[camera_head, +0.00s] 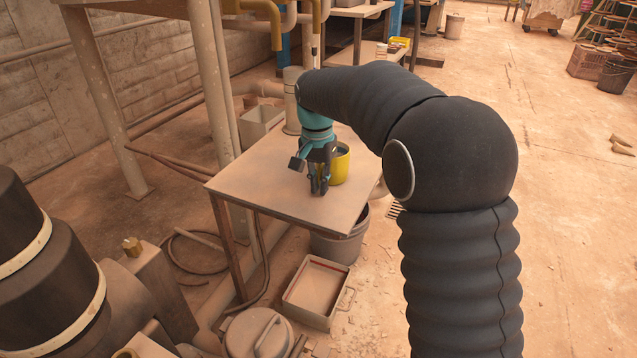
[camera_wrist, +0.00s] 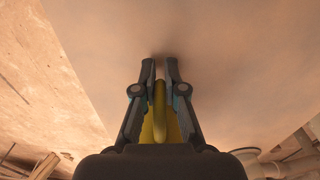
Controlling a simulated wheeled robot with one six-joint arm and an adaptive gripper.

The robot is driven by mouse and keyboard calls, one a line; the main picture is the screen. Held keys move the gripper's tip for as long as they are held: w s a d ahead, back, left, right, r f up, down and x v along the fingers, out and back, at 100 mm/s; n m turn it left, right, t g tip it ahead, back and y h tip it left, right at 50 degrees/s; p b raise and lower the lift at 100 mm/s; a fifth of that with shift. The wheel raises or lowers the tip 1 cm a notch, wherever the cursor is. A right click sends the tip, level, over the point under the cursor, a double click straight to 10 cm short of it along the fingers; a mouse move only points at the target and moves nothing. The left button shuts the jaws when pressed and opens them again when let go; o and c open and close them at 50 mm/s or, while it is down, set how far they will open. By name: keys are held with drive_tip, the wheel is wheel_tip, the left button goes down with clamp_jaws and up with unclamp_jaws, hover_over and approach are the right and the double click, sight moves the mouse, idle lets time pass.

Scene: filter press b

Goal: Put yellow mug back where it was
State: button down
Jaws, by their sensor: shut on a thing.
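The yellow mug (camera_head: 341,165) is at the small table (camera_head: 262,188), near its right side. I cannot tell for sure whether its base touches the tabletop. My gripper (camera_head: 319,188) points down in front of the mug, with its fingers close to the tabletop. In the wrist view the two fingers of my gripper (camera_wrist: 160,75) are closed around a narrow yellow part of the mug (camera_wrist: 160,115), likely its handle. Most of the mug is hidden there by the gripper body, and part of it is hidden by the gripper in the head view.
The rest of the tabletop is bare. A grey bucket (camera_head: 342,243) stands under the table's right side, and a shallow tray (camera_head: 314,291) lies on the floor in front. A metal post (camera_head: 208,80) rises behind the table's left side. Dark machinery (camera_head: 50,280) is at the lower left.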

drive_tip(key=c, duration=1.2)
unclamp_jaws()
drive_tip(key=shift+c, duration=0.2)
